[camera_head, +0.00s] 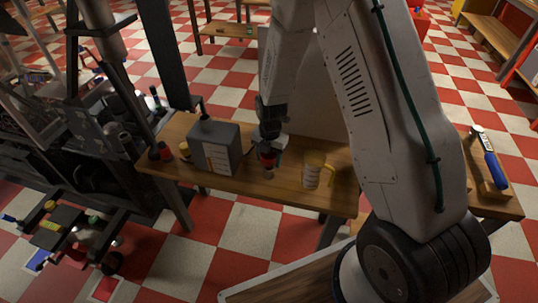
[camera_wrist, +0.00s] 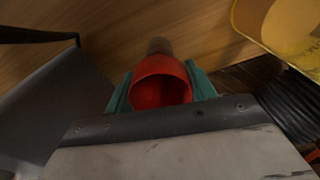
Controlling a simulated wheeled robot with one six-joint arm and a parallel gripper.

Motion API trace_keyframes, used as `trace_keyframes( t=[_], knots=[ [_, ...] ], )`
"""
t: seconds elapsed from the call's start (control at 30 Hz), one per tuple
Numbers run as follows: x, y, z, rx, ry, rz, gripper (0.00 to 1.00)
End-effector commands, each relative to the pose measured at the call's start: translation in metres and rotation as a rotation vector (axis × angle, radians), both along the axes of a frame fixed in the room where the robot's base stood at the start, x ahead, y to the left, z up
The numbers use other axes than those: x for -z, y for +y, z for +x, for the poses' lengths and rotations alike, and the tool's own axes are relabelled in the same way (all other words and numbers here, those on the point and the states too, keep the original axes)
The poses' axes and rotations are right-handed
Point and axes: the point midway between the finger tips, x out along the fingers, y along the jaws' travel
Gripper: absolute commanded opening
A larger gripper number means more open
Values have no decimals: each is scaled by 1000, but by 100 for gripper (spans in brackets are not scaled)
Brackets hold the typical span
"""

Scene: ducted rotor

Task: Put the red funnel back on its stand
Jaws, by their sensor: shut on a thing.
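The red funnel (camera_head: 268,158) is held in my gripper (camera_head: 270,149) above the wooden table, between the grey can and the jug. In the wrist view, the funnel's round open mouth (camera_wrist: 160,88) faces the camera, with the teal fingers of my gripper (camera_wrist: 160,92) closed on either side of it. A dull grey-brown round piece (camera_wrist: 159,46) shows just beyond the funnel. I cannot tell whether it is the stand or something else. A small pale shape also shows under the funnel in the head view, too small to make out.
A grey can (camera_head: 222,150) with a label stands close left of my gripper. A translucent jug (camera_head: 313,170) with a yellow handle stands close right. Small red and dark items (camera_head: 160,151) are at the table's left end. A blue-handled tool (camera_head: 492,168) lies far right. The table's front strip is clear.

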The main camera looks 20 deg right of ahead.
Motion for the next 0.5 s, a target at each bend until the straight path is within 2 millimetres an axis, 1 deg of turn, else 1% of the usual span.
trace_keyframes(
  t=[0.3,0.5],
  knots=[
    [12,0,0,1,0,0,33],
    [15,0,0,1,0,0,33]
  ],
)
